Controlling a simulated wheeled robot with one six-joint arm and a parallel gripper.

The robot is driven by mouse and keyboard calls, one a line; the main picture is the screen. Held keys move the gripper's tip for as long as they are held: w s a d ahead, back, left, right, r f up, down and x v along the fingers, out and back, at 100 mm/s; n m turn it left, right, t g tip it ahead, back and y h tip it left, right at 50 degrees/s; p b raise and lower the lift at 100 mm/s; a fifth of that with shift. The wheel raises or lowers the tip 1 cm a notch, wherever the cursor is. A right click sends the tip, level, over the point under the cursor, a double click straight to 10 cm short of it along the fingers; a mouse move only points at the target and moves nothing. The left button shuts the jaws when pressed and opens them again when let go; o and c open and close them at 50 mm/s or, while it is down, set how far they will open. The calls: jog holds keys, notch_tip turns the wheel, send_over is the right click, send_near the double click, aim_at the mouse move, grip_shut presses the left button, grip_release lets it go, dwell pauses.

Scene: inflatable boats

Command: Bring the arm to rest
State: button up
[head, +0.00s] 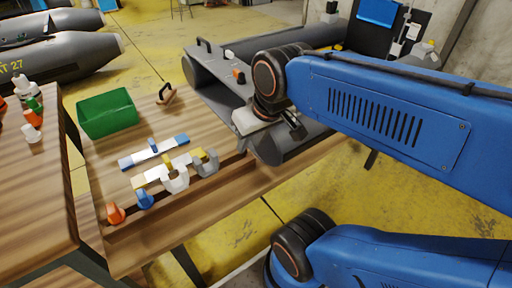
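My blue arm reaches in from the right, and a second blue section of it shows below. Its dark round joint is over the grey inflatable boat part (208,82) on the wooden table (215,208). My gripper (290,124) is mostly hidden under this joint. Only a small dark piece shows, near the pale block-like part below the joint. I cannot tell whether the fingers are open or shut, or whether they touch the boat part.
A green bin (107,113), a wooden-handled tool (166,95), a blue-and-white bar (153,151), white clamps (176,178) and an orange piece (115,213) are on the table. Grey boats (60,62) lie behind.

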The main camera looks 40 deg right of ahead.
jog(key=shift+s+d+f, duration=0.2)
jog(key=shift+s+f, duration=0.45)
jog(key=shift+s, duration=0.3)
